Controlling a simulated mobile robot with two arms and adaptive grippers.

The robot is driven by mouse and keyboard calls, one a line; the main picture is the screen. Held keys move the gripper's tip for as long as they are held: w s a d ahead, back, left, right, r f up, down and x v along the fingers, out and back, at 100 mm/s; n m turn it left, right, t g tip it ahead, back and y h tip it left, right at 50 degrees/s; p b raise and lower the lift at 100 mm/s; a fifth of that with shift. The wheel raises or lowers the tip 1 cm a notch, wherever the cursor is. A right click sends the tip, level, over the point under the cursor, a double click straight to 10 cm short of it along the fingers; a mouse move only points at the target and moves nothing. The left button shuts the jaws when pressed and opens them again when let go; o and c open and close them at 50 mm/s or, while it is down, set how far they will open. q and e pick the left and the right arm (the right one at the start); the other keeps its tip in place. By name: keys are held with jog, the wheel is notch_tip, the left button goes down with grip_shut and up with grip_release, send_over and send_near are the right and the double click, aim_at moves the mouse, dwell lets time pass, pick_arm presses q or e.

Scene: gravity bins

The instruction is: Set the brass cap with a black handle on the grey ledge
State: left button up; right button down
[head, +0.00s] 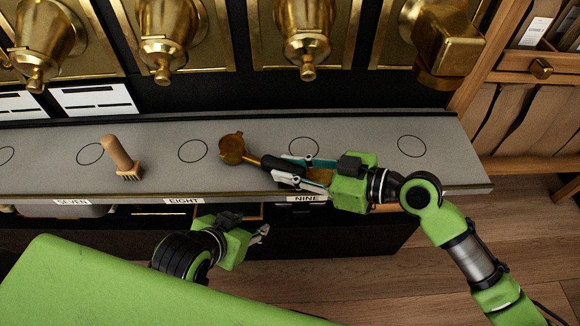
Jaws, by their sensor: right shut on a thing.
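The brass cap (232,149) is round, with a black handle (276,163) pointing right. It is over the grey ledge (355,150), between the circle above the EIGHT label and the circle above the NINE label. I cannot tell whether it touches the ledge. My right gripper (291,171) comes in from the right and is shut on the black handle; its fingers hide the handle's far end. My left gripper (263,234) is below the ledge's front edge, apart from the cap. Its fingers are too small to tell whether they are open.
A wooden brush (121,158) stands on the ledge at left. Brass gravity bins (309,35) hang above the ledge's back. Black outlined circles (192,151) mark the ledge, and the one at right (411,146) is clear. Wooden shelves (535,78) stand at right.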

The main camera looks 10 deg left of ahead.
pick_arm(q)
jog(key=shift+w+d+r+t, duration=0.25)
jog(key=shift+w+r+t, duration=0.15)
jog(key=shift+w+r, duration=0.25)
pick_arm(e)
jog(key=shift+f, duration=0.15)
dwell(0.4)
jog(key=c, duration=1.7)
grip_release()
pick_arm(q)
jog(key=shift+w, duration=0.2)
jog(key=shift+f, duration=0.1)
pick_arm(e)
jog(key=shift+d, duration=0.25)
pick_arm(q)
jog(key=shift+s, duration=0.1)
pick_arm(e)
jog(key=v, duration=1.1)
jog(key=shift+s+d, duration=0.15)
jog(key=shift+d, duration=0.1)
